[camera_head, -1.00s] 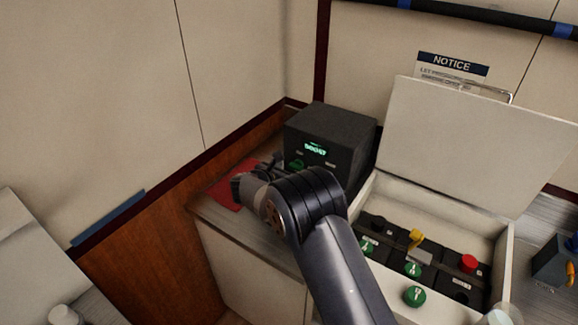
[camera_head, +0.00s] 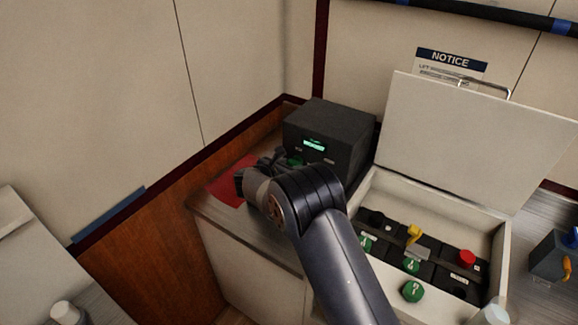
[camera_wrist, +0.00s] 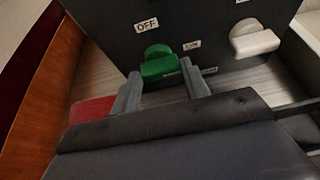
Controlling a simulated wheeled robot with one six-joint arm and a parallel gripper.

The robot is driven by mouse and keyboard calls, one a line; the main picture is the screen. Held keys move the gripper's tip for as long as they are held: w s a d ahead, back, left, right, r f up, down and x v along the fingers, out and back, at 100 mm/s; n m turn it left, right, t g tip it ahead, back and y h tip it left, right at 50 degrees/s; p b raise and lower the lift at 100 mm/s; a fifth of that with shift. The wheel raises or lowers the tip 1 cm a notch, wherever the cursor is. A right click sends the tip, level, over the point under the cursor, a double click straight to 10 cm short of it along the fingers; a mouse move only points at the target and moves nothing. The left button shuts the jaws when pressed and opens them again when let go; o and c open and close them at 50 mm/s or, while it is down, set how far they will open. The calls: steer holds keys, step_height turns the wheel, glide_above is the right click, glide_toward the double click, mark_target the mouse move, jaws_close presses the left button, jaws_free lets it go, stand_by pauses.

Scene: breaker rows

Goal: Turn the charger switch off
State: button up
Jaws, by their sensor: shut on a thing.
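The charger is a dark box (camera_head: 328,138) with a lit green display, standing in the counter's back corner in the head view. Its green knob (camera_wrist: 158,64) sits low on the front face in the wrist view, between an OFF label (camera_wrist: 146,24) at upper left and an ON label (camera_wrist: 192,45) at right. My gripper (camera_wrist: 160,72) is shut on the green knob, one finger at each side. The knob's broad end lies toward the fingers; its exact pointing is hard to tell. In the head view my wrist hides much of the charger's lower front.
A white knob (camera_wrist: 254,40) is right of the green one on the same face. A red mat (camera_head: 234,184) lies left of the charger. An open white box (camera_head: 507,262) with several green knobs, a yellow lever (camera_head: 414,233) and a red button (camera_head: 467,257) stands at right.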

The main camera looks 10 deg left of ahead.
stand_by(0.3)
steer(key=n+b, duration=0.1)
steer(key=n+h+b, duration=0.2)
steer(key=shift+w+a+f+g, duration=0.1)
steer(key=shift+a+f+g, duration=0.15)
steer(key=shift+a+g, duration=0.15)
steer(key=shift+a+n+h+b, duration=0.1)
steer(key=shift+n+h+b, duration=0.9)
steer(key=shift+n+b, duration=0.45)
steer(key=shift+w, duration=0.1)
steer(key=o, duration=1)
steer(key=shift+c, duration=0.2)
steer(key=b+v, duration=0.2)
steer(key=v, duration=0.9)
steer(key=shift+f, duration=0.1)
steer(key=shift+c, duration=0.4)
